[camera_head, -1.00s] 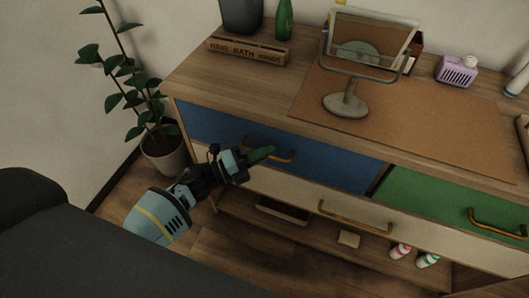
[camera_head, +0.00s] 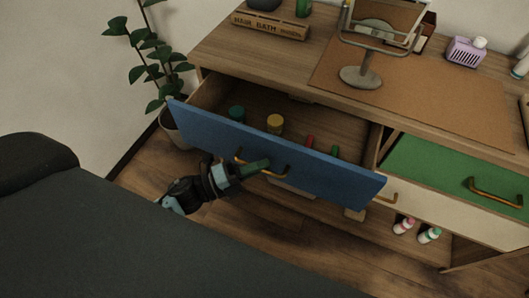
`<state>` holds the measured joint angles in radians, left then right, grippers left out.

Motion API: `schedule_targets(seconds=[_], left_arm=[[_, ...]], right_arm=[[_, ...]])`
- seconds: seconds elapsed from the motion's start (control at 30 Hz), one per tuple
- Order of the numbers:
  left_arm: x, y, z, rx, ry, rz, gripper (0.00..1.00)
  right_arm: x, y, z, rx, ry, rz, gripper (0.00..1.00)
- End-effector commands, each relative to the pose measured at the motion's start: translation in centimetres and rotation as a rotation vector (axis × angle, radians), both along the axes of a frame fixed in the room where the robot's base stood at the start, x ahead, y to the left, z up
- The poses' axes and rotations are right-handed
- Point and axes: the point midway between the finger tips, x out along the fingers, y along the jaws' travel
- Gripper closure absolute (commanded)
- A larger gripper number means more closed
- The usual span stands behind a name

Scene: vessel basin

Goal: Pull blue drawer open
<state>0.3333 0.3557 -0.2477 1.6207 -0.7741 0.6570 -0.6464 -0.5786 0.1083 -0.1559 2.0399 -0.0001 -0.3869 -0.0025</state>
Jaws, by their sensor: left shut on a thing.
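The blue drawer (camera_head: 310,160) is pulled well out of the wooden dresser, and its inside shows. A curved brass handle (camera_head: 276,173) is on its front. My left gripper (camera_head: 258,166) is at the left part of this handle and shut on it; the fingers partly cover the handle. Inside the drawer are a dark green round container (camera_head: 237,113), a yellow one (camera_head: 275,123), and small red and green items near the front. My right gripper is not in view.
The green drawer (camera_head: 450,172) to the right is closed. A potted plant stands left of the dresser. Small bottles stand on the lower shelf.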

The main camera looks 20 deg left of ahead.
Motion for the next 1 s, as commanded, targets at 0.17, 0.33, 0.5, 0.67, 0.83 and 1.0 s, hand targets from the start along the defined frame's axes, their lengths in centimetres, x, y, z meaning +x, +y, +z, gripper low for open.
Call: schedule_targets(seconds=[0.17,0.33,0.5,0.67,0.83,1.0], left_arm=[[-2.2,0.1,0.1,-0.001,-0.001,0.000,1.00],[-3.2,0.2,0.1,0.001,-0.002,0.000,1.00],[-3.5,0.2,0.1,0.001,-0.004,0.000,1.00],[-3.5,0.2,0.1,0.001,-0.004,0.000,1.00],[-3.5,0.2,0.1,0.001,-0.004,0.000,0.80],[-3.5,0.2,0.1,0.000,-0.003,0.000,0.68]], right_arm=[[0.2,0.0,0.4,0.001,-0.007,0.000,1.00],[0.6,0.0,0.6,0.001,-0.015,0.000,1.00],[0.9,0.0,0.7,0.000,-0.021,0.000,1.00],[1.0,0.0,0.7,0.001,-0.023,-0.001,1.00],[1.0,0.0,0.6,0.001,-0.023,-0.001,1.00],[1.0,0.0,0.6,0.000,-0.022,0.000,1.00]])
